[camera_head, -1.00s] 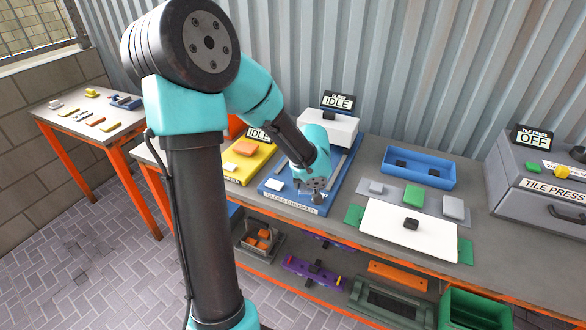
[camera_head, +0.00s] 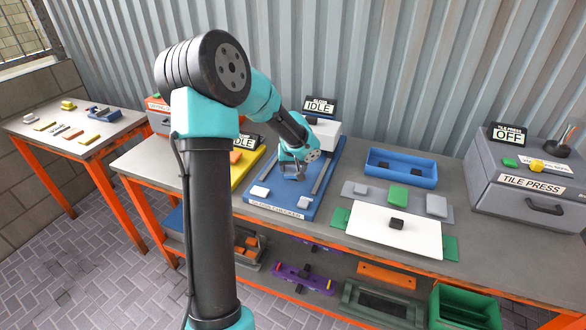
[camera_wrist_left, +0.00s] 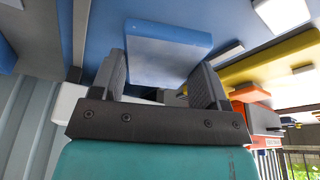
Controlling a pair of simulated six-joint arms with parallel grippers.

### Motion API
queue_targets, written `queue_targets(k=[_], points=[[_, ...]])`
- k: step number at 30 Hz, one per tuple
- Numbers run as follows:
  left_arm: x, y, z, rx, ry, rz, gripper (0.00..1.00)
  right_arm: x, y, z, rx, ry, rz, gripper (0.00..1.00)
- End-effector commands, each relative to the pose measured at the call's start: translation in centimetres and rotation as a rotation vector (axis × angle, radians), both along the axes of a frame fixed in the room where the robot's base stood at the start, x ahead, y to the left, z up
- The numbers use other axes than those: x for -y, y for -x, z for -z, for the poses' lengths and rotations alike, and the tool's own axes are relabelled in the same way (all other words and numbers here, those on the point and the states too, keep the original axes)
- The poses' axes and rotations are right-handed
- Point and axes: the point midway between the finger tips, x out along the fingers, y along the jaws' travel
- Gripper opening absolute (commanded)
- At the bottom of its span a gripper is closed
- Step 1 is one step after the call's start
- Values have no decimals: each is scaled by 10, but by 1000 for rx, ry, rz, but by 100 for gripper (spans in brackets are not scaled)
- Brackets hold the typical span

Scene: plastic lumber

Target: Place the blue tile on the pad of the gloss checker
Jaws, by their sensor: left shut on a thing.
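The gloss checker (camera_head: 285,208) is a blue plate on the bench with a white housing at its back and a sign reading IDLE (camera_head: 318,107). A white block (camera_head: 260,191) and a grey block (camera_head: 304,202) sit at its front. My left gripper (camera_head: 292,172) is over the middle of the plate, in front of the housing. In the left wrist view, my left gripper (camera_wrist_left: 158,78) is shut on the blue tile (camera_wrist_left: 165,50), a flat light-blue slab. The pad is not clearly seen, and I cannot tell the tile's gap to the plate. My right gripper is not in view.
A yellow station (camera_head: 245,166) stands left of the checker. To the right are a blue tray (camera_head: 402,166), a grey strip with blocks, a white board (camera_head: 385,228) and the grey tile press (camera_head: 525,185) reading OFF. The shelf below holds several parts.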

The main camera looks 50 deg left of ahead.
Motion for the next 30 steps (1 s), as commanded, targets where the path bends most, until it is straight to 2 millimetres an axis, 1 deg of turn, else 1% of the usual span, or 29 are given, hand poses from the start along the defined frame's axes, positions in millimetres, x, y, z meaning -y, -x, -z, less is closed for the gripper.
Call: queue_targets(k=[1, 3, 6, 17, 20, 21, 24, 27, 30], points=[[-8, -7, 1, 1, 0, -3, 44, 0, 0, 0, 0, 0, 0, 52], [-15, -14, 2, 2, 0, -2, 44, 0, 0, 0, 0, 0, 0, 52], [-21, -19, 2, 1, -1, 0, 44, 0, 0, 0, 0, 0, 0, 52], [-23, -20, 3, 0, 0, 0, 44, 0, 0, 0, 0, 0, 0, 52], [-28, -25, 3, 2, 0, -2, 44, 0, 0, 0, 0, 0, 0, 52], [-30, -27, 5, 0, 0, 0, 44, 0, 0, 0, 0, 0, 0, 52], [-29, -25, 22, -3, 1, 1, 44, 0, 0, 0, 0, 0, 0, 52], [-29, -25, 34, -1, 1, 0, 44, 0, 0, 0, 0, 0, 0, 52], [-29, -25, 39, -1, 1, 0, 44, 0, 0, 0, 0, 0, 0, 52]])
